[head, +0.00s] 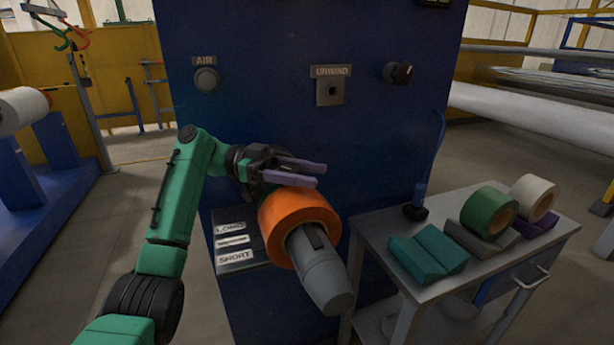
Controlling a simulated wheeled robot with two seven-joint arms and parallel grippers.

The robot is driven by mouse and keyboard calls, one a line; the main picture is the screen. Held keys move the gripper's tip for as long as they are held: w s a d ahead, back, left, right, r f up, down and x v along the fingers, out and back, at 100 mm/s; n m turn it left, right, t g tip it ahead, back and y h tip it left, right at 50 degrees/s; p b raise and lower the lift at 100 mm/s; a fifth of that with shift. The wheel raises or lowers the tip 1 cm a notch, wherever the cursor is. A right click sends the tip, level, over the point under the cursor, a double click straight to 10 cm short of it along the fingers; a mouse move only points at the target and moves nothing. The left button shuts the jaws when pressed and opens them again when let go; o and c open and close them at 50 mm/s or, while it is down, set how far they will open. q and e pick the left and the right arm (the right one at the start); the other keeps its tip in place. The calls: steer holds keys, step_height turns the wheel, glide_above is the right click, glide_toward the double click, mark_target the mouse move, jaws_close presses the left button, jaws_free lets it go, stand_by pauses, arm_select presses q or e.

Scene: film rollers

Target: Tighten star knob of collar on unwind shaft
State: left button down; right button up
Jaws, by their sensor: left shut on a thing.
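The grey unwind shaft (322,272) sticks out from the blue machine cabinet toward me, tilted down to the right in the picture. An orange roll (290,222) sits around it. My left gripper (303,175) is at the top of the roll's cabinet side, its purple fingers pointing right. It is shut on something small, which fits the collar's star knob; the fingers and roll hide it. The collar cannot be made out clearly behind the roll. My right gripper is not in view.
A grey cart (375,240) at right carries teal blocks (427,257), a green roll (489,211) and a white roll (533,197). The LONG/SHORT panel (235,240) is left of the shaft. AIR knob (206,79) and UNWIND switch (330,90) are above.

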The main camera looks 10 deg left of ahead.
arm_select(q)
steer(key=c, duration=1.6)
jaws_free()
steer(key=shift+s+m+g+y, duration=0.15)
steer(key=shift+m+g, duration=0.35)
steer(key=shift+g, duration=0.25)
steer(key=shift+s+m+g+y, duration=0.15)
steer(key=shift+m+g, duration=0.35)
steer(key=shift+g, duration=0.25)
steer(key=c, duration=1.6)
jaws_free()
steer(key=c, duration=1.6)
jaws_free()
steer(key=shift+c, duration=1.1)
jaws_free()
steer(key=shift+f+t, duration=0.1)
steer(key=shift+t, duration=0.2)
